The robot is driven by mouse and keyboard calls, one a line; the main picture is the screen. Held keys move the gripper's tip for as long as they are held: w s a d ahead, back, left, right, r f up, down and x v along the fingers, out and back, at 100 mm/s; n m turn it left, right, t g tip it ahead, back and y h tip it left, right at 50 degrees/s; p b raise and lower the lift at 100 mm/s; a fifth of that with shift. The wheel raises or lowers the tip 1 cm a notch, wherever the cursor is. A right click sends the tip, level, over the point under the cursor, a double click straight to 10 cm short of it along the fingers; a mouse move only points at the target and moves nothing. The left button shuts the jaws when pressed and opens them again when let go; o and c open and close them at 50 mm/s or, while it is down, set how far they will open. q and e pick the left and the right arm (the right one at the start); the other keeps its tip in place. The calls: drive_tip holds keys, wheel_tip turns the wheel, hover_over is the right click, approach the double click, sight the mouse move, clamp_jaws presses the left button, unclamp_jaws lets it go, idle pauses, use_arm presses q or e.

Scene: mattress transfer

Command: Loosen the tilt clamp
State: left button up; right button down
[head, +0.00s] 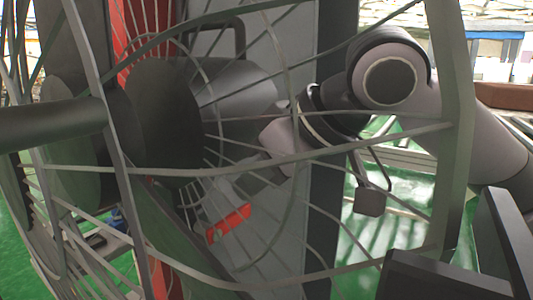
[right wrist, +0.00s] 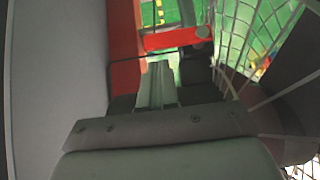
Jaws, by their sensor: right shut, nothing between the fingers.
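In the head view, a large wire cage (head: 280,163) surrounds a dark round housing (head: 160,115). My right arm comes in from the right, and its wrist is seen through the wires. A short red bar (head: 228,223), which looks like the clamp's handle, shows low behind the wires. In the right wrist view, my right gripper (right wrist: 158,70) is shut and empty, its fingers together. A red crossbar (right wrist: 175,38) with a round end lies just beyond the fingertips. I cannot tell whether they touch. My left gripper is not in view.
A flat grey panel (right wrist: 55,90) runs close along the left of my right gripper. An upright red post (right wrist: 124,65) stands ahead of it, and cage wires (right wrist: 250,55) crowd its right side. The floor (head: 385,255) is green. Dark blocks (head: 440,280) fill the lower right of the head view.

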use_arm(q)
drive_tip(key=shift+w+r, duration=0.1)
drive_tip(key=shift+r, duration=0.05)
use_arm(e)
drive_tip(key=shift+f, duration=0.7)
use_arm(q)
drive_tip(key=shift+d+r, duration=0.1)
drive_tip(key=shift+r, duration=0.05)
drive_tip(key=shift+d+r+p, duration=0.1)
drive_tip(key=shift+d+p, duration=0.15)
drive_tip(key=shift+p, duration=0.2)
use_arm(e)
drive_tip(key=shift+d+f, duration=0.1)
use_arm(q)
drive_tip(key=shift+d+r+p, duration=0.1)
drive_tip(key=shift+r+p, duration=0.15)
drive_tip(key=shift+p, duration=0.05)
use_arm(e)
drive_tip(key=shift+w+g+y, duration=0.1)
drive_tip(key=shift+g+y, duration=0.2)
